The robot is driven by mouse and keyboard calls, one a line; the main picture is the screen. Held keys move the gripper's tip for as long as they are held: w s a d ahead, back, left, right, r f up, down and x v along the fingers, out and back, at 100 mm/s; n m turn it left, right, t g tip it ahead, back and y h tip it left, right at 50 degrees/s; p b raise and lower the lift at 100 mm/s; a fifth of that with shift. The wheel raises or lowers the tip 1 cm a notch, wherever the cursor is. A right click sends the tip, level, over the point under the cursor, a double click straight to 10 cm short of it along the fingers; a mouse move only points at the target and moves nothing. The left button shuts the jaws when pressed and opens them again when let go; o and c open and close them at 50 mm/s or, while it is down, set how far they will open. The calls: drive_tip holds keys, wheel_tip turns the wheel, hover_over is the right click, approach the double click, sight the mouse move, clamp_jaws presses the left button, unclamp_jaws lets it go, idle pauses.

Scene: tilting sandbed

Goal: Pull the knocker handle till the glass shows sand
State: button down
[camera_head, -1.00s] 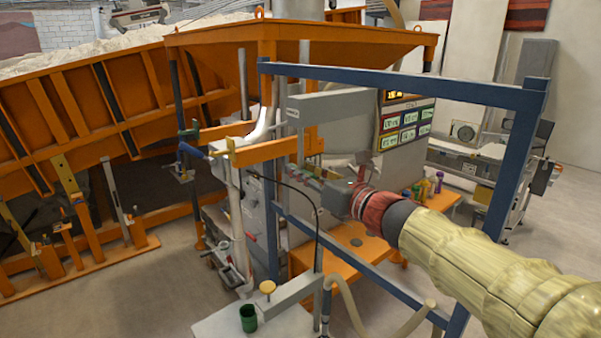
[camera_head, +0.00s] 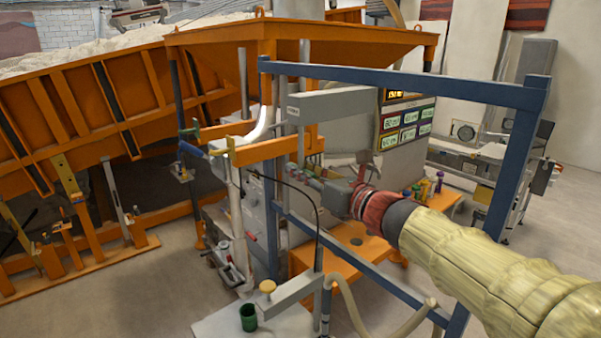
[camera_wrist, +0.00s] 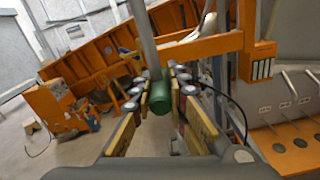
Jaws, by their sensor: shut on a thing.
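In the wrist view, a green cylindrical grip (camera_wrist: 160,92) sits at the end of a grey rod (camera_wrist: 145,38); it looks like the knocker handle. My gripper (camera_wrist: 160,108) has its fingers closed on either side of this grip. In the head view, my gripper (camera_head: 312,176) reaches left through the blue frame, below the grey horizontal arm; the grip is too small or hidden there to make out clearly. I cannot pick out a sight glass with certainty, nor any sand in one.
A green cup (camera_head: 248,317) stands on a pale bench in front. The orange sandbed (camera_head: 85,105) fills the left.

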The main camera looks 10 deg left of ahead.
drive_tip(key=shift+f+b, duration=2.55)
drive_tip(key=shift+f, duration=0.15)
drive_tip(key=c, duration=2)
unclamp_jaws()
drive_tip(key=shift+o, duration=1.3)
drive_tip(key=shift+w, duration=0.1)
drive_tip(key=shift+r, duration=0.25)
drive_tip(key=shift+d, duration=0.1)
drive_tip(key=v, duration=1.2)
